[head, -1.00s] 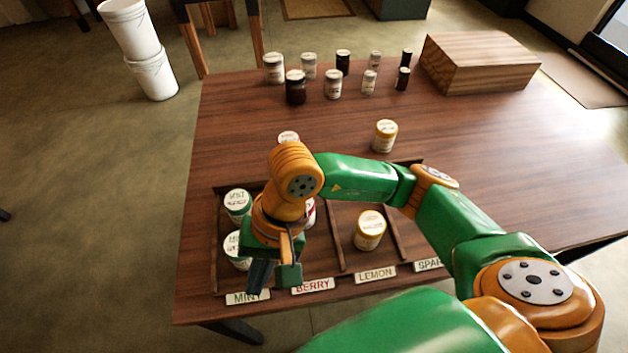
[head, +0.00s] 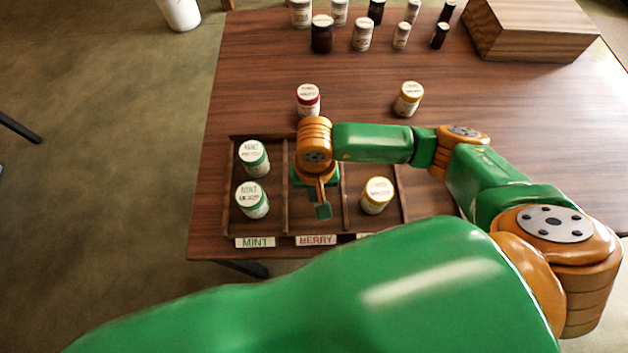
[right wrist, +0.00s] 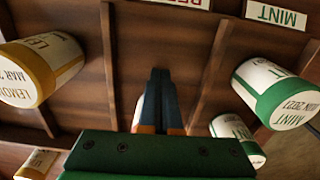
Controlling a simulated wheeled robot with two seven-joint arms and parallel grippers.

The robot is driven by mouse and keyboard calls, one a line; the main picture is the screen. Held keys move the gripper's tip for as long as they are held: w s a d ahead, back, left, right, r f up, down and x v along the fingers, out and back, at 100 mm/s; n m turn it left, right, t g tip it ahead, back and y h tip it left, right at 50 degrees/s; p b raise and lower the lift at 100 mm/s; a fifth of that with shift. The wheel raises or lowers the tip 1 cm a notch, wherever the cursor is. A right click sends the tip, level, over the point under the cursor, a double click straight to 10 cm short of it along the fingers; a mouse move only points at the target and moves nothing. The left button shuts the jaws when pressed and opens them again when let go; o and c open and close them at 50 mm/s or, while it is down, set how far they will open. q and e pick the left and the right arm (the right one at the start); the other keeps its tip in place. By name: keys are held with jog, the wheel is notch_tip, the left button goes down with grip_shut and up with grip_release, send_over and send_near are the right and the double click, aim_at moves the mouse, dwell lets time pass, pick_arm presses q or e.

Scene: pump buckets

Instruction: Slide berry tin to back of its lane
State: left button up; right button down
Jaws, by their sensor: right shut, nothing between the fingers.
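A red-banded tin with a white lid (head: 308,100) stands on the table behind the tray, in line with the BERRY lane. The BERRY label (head: 316,240) is on the tray's front edge; part of it shows in the right wrist view (right wrist: 190,3). My right gripper (head: 322,208) is over the BERRY lane, its fingers shut and empty. In the right wrist view its fingertips (right wrist: 160,72) are between the two lane dividers, over bare lane floor. My left gripper is out of view.
Two green MINT tins (head: 252,200) stand in the left lane. A yellow LEMON tin (head: 377,195) stands in the lane to the right, another (head: 408,99) behind the tray. Several jars (head: 362,34) and a wooden box (head: 530,28) are at the back.

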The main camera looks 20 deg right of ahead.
jog(key=shift+w+d, duration=0.15)
jog(key=shift+w, duration=0.7)
jog(key=w+b, duration=0.3)
jog(key=shift+d+f+b, duration=0.25)
jog(key=shift+d+b, duration=0.05)
jog(key=shift+d, duration=0.1)
jog(key=shift+w+r, duration=0.15)
jog(key=shift+r, duration=0.15)
